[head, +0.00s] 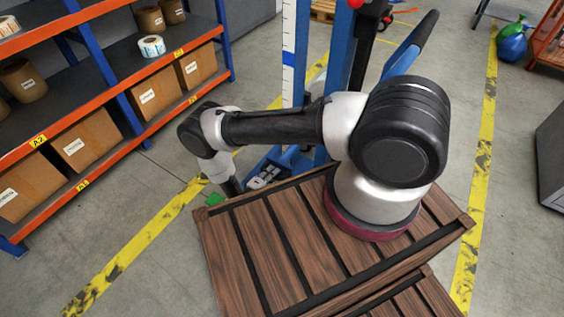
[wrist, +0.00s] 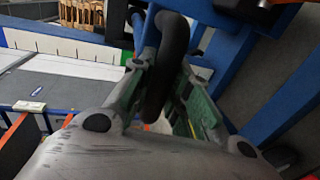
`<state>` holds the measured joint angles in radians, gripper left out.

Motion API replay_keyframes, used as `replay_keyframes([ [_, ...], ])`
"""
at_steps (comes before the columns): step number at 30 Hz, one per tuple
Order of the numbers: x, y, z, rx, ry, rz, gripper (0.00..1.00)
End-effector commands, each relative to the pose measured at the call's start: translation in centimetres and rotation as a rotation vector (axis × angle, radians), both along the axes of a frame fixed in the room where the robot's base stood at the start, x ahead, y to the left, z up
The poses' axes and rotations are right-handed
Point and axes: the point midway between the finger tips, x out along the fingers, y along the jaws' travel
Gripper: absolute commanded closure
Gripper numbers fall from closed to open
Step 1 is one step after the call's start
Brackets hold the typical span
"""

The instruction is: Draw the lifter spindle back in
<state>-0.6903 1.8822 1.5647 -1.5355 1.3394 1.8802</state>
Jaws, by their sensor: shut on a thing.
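My gripper (wrist: 166,78) is shut on a thick black bent bar (wrist: 173,36), which looks like a handle or grip. One green-and-grey finger lies on each side of it. The blue lifter (head: 367,45) stands behind my arm in the head view, with an upright mast and a low blue base (head: 256,183). Blue frame parts (wrist: 218,45) also show behind the bar in the wrist view. In the head view my arm hides much of the lifter, and my gripper is mostly out of sight. I cannot make out the spindle itself.
A blue-and-orange shelf (head: 117,129) with cartons and label rolls stands at the left. Yellow floor lines (head: 130,250) run on both sides. A grey cabinet (head: 552,160) is at the right edge. Colourful bags (head: 513,43) lie at the back right. Open floor lies between.

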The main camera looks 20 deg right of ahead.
Motion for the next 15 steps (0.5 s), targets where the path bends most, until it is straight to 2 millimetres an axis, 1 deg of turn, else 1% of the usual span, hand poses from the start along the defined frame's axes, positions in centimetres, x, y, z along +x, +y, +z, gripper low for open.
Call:
replay_keyframes([
  [1, -0.8, 1.5, -0.1, 0.001, 0.001, 0.009, 1.00],
  [6, -3.0, 4.7, -0.1, 0.002, 0.000, 0.006, 1.00],
  [9, -4.0, 6.1, -0.1, 0.002, 0.000, 0.004, 1.00],
  [15, -5.0, 7.6, -0.1, 0.001, 0.002, 0.001, 1.00],
])
